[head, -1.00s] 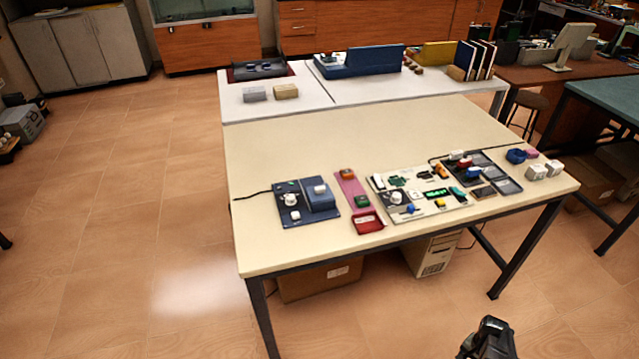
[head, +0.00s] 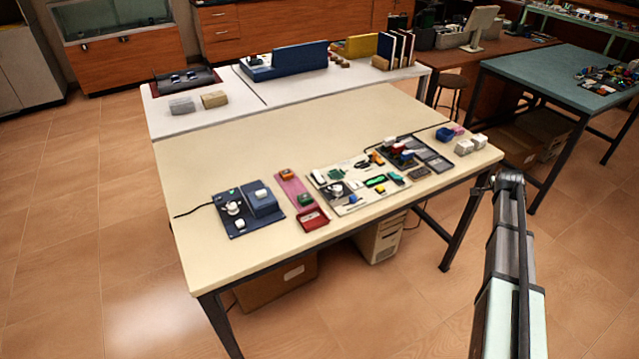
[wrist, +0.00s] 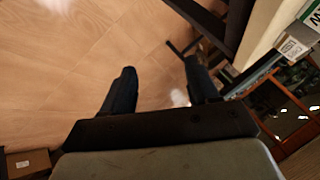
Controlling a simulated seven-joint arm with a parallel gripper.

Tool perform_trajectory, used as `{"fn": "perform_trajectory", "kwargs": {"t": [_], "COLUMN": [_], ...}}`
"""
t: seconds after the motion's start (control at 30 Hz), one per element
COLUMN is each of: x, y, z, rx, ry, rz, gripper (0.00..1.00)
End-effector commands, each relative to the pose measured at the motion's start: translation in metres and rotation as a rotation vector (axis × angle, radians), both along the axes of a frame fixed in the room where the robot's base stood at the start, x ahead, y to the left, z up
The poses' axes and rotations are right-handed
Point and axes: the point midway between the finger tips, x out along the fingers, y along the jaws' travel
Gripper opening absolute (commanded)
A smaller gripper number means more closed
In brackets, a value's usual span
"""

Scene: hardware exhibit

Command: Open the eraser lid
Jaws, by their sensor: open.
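I cannot tell which item on the cream table (head: 300,140) is the eraser or its lid; the pieces are small and blurred. A dark blue board (head: 238,222) with a blue box (head: 261,204) and white knobs lies at the left. Beside it is a pink strip (head: 293,200) with a red box (head: 311,219) at its near end. A pale board (head: 350,205) with several small parts lies in the middle. My gripper (wrist: 160,82) is open and empty in the wrist view, its two dark fingers apart over floor. The head view shows my arm right of the table, away from these items.
Two white blocks (head: 464,147) and a blue ring (head: 444,134) sit near the table's right corner. The table edge and a dark leg (wrist: 183,45) are close to my fingers in the wrist view. A teal table (head: 560,75) stands at the right.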

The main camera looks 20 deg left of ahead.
Motion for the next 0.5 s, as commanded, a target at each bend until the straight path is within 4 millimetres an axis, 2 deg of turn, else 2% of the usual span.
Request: {"fn": "perform_trajectory", "kwargs": {"t": [0.03, 0.13, 0.27, 0.33, 0.47, 0.5], "x": [0.014, 0.033, 0.053, 0.061, 0.064, 0.063], "y": [-0.002, 0.002, 0.028, 0.057, 0.118, 0.140], "z": [0.019, 0.052, 0.091, 0.108, 0.123, 0.125], "rx": [0.002, 0.007, 0.004, -0.006, -0.036, -0.047], "ry": [-0.028, -0.070, -0.091, -0.079, -0.023, -0.001], "rz": [-0.010, -0.018, 0.012, 0.058, 0.168, 0.209], "gripper": [0.60, 0.60, 0.60, 0.60, 0.60, 0.60]}}
